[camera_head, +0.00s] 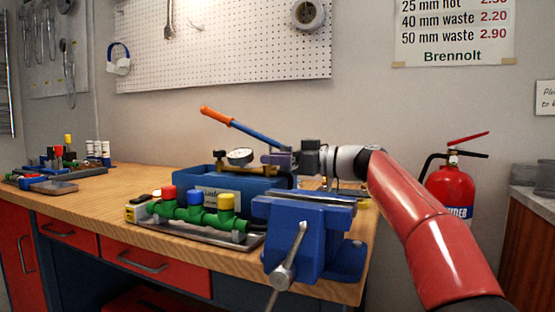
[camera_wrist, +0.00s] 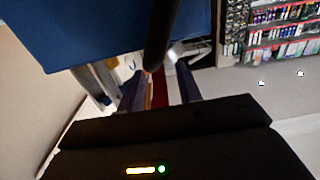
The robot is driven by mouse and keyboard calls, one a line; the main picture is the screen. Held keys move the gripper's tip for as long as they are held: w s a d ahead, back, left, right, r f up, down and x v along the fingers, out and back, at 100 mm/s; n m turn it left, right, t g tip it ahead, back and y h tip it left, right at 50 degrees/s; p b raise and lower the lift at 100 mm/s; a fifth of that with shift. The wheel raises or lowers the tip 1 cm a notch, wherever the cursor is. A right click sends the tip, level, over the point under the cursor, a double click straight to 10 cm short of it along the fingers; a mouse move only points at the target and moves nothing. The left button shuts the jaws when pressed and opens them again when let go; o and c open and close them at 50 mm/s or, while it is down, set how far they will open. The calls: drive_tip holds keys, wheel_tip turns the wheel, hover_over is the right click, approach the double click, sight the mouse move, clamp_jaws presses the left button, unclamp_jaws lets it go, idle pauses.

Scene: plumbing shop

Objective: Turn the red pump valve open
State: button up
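The test pump has a blue tank (camera_head: 262,183) on the bench, with a round gauge (camera_head: 240,157) and a lever with an orange grip (camera_head: 217,115). My gripper (camera_head: 274,160) is at the right end of the pump, by the lever's lower end. In the wrist view, its fingers (camera_wrist: 160,88) stand apart, with a dark rod (camera_wrist: 162,40) reaching down towards the gap. Something red shows between the fingers; I cannot tell whether it is the valve. No red pump valve is clearly visible in the head view. The blue tank fills the wrist view's top left (camera_wrist: 110,30).
A blue vise (camera_head: 305,235) stands at the bench's front right, below my arm. A green manifold (camera_head: 195,213) with red, blue and yellow caps lies on a tray before the pump. A red extinguisher (camera_head: 450,190) is at right. The bench's left-middle (camera_head: 110,190) is clear.

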drive_tip(key=b+v, duration=0.1)
drive_tip(key=v, duration=0.6)
drive_tip(key=shift+s+d+b, duration=0.15)
drive_tip(key=shift+d+b, duration=0.25)
